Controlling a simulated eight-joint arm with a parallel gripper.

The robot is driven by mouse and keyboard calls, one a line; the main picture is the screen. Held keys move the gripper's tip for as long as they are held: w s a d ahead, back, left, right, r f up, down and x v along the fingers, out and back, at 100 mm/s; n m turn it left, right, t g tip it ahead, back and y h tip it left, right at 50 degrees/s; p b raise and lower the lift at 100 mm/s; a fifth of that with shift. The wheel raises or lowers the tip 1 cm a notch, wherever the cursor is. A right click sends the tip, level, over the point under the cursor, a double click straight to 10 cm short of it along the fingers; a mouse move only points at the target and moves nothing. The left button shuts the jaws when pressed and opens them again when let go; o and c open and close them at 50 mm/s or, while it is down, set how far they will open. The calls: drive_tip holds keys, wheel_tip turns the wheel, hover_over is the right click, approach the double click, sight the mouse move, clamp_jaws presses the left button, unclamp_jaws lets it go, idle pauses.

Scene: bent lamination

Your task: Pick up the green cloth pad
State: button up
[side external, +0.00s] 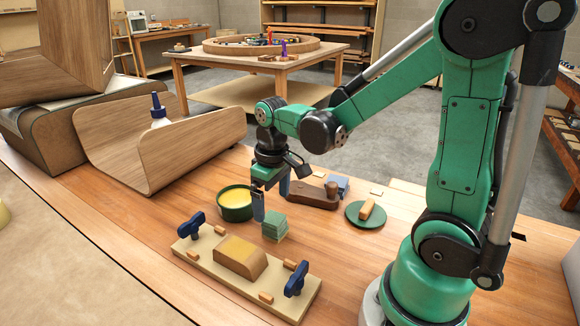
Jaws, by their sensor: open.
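The green cloth pad (274,224) looks like a small, folded, pale green block and lies on the wooden bench, just behind the clamped board. My gripper (271,207) points down with its two fingers apart and nothing seen between them. It is above and just behind the pad in the picture, and its nearer fingertip is close to the pad's upper left side. I cannot tell whether that fingertip touches the pad.
A green bowl of yellow stuff (235,206) stands close left of my gripper. In front lies a board (205,257) with blue clamps (296,279). A brown-handled tool (312,194) and a green disc (356,222) lie behind and right. Bent wooden shells (190,155) stand left.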

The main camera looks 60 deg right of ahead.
sight(275, 217)
drive_tip(key=shift+d+f, duration=0.25)
drive_tip(key=shift+f, duration=2.95)
clamp_jaws()
drive_tip(key=shift+r, duration=0.1)
wheel_tip(275, 217, up, 20)
